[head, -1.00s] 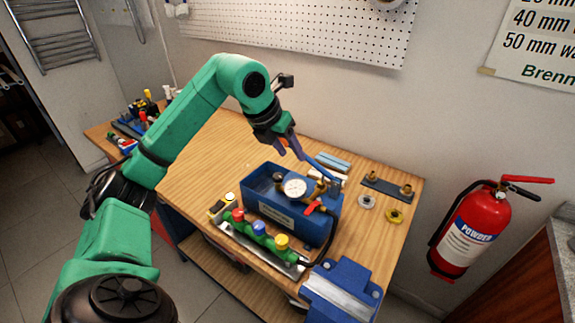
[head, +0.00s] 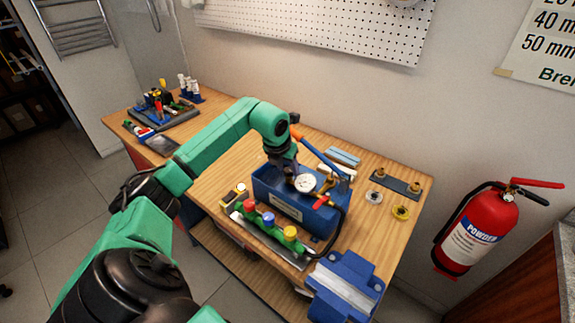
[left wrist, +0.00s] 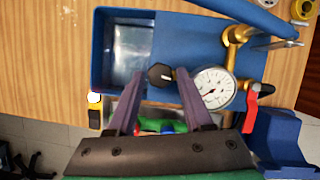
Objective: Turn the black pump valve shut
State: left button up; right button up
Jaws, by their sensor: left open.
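The black pump valve (left wrist: 160,75) is a small dark knob on the blue test pump (left wrist: 188,45), beside the white pressure gauge (left wrist: 214,88). In the left wrist view my left gripper (left wrist: 160,76) is open, with its two purple fingers on either side of the knob and a gap to each. In the head view my left gripper (head: 290,172) reaches down over the pump (head: 290,208), left of the gauge (head: 305,183), and hides the knob. A red lever (left wrist: 252,105) sits right of the gauge. My right gripper does not show.
The pump's blue handle (head: 318,150) slopes up close to my left gripper. A rack with red, blue and yellow caps (head: 268,222) stands in front of the pump. A blue vise (head: 345,285) is at the bench's front right corner. Bare wood (head: 225,185) lies left of the pump.

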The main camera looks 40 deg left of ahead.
pick_arm(q)
grip_shut()
